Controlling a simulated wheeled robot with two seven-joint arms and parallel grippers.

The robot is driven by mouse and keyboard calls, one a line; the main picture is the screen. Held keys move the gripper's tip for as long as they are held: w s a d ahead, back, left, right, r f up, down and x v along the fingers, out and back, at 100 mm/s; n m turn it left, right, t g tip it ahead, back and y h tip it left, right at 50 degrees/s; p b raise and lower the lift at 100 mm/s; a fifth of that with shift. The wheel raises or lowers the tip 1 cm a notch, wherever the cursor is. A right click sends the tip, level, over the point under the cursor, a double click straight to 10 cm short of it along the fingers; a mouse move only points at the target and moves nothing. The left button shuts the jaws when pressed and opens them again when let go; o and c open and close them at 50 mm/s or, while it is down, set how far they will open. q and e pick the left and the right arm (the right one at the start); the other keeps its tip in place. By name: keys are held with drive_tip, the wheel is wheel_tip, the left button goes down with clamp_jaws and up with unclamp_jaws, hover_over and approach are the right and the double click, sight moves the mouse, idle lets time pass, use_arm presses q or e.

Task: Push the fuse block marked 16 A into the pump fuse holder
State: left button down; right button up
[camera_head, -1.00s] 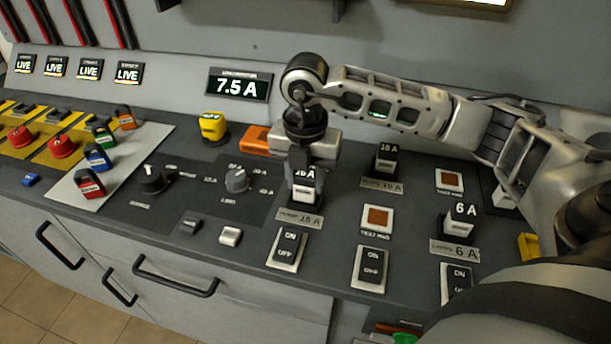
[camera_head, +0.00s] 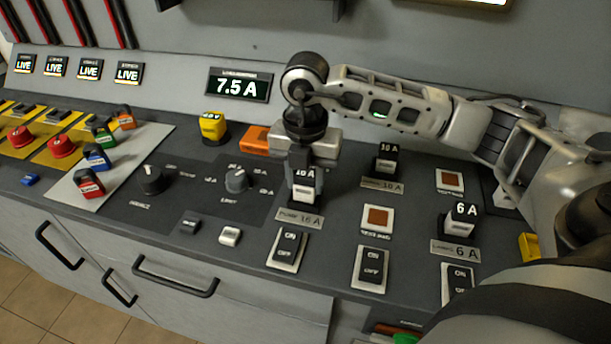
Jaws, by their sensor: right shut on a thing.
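The fuse block marked 16 A (camera_head: 304,187) stands upright at the pump fuse holder, just behind the plate marked PUMP 16 A (camera_head: 299,218). My right gripper (camera_head: 303,162) points down from above and is shut on the block's upper part. The gripper hides the back of the block. The holder's opening is hidden under the block, so I cannot tell how deep the block sits. My left gripper is not in view.
A 10 A fuse block (camera_head: 386,160) and a 6 A fuse block (camera_head: 461,221) stand to the right. On/off switches (camera_head: 288,249) line the front. A yellow block (camera_head: 213,128) and an orange block (camera_head: 255,139) lie left of my gripper.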

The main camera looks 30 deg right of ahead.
drive_tip(key=shift+f+b, duration=0.55)
drive_tip(key=shift+f, duration=0.1)
drive_tip(key=o, duration=0.8)
